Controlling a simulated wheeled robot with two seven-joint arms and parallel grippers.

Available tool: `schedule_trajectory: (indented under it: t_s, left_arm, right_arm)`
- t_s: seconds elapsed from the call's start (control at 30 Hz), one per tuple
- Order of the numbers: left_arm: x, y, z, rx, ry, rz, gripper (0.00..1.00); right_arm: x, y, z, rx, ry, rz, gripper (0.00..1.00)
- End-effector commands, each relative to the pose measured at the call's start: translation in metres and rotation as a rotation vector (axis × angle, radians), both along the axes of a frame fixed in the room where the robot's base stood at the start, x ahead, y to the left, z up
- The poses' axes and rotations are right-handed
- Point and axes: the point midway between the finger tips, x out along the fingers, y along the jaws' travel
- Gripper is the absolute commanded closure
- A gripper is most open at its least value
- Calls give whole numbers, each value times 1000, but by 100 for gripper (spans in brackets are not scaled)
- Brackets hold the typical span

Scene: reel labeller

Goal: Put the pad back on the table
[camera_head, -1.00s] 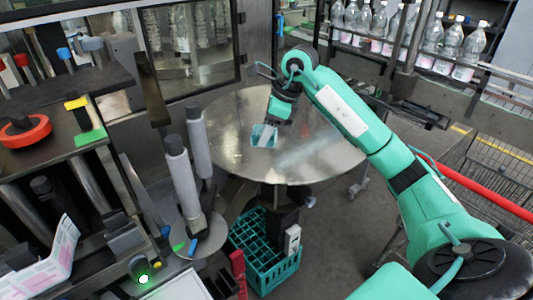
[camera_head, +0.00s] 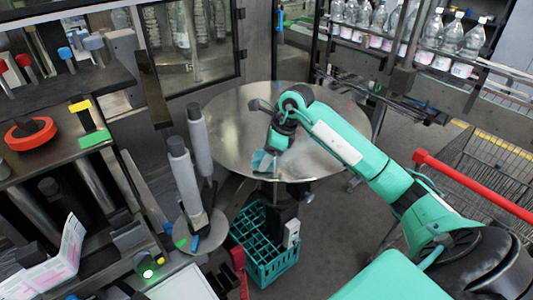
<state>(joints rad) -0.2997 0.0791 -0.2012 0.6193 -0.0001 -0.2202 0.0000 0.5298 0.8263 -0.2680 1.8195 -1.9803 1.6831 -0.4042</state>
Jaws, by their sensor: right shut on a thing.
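The round metal table (camera_head: 232,130) stands in the middle of the view. My right gripper (camera_head: 270,152) is over the table's near part, with its arm coming in from the right. It is shut on a small teal pad (camera_head: 262,162), which shows at the fingertips near the table's front edge. The fingers and wrist hide part of the pad. I cannot tell whether the pad touches the tabletop. My left gripper is not in view.
A green crate (camera_head: 265,250) stands on the floor below the table's front. Grey rollers (camera_head: 185,180) rise at the table's left. Bottles (camera_head: 440,45) line a conveyor at the back right. A red bar (camera_head: 475,188) crosses at the right. The tabletop's left and back are clear.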

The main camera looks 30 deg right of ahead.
Motion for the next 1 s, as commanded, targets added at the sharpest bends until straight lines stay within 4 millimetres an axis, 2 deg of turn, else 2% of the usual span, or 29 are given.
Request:
schedule_trajectory:
  t_s: [0.2, 0.23, 0.3, 0.33, 0.73, 0.87, 1.0]
  left_arm:
    - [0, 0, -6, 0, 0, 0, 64]
    - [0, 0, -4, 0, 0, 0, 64]
    - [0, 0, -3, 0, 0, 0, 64]
    - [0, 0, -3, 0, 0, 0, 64]
    - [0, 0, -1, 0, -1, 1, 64]
    - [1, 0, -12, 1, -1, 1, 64]
    - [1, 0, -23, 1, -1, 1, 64]
  right_arm:
    - [0, 0, -5, 0, 0, 0, 63]
    - [0, 0, -3, 0, 0, 0, 36]
    - [0, 0, -3, 0, 0, 0, 22]
    - [0, 0, -3, 0, 0, 0, 20]
    - [0, -1, 3, 0, -2, -1, 20]
    - [-5, -9, 22, -3, -6, 0, 20]
    - [-14, -19, 53, -4, -7, -2, 20]
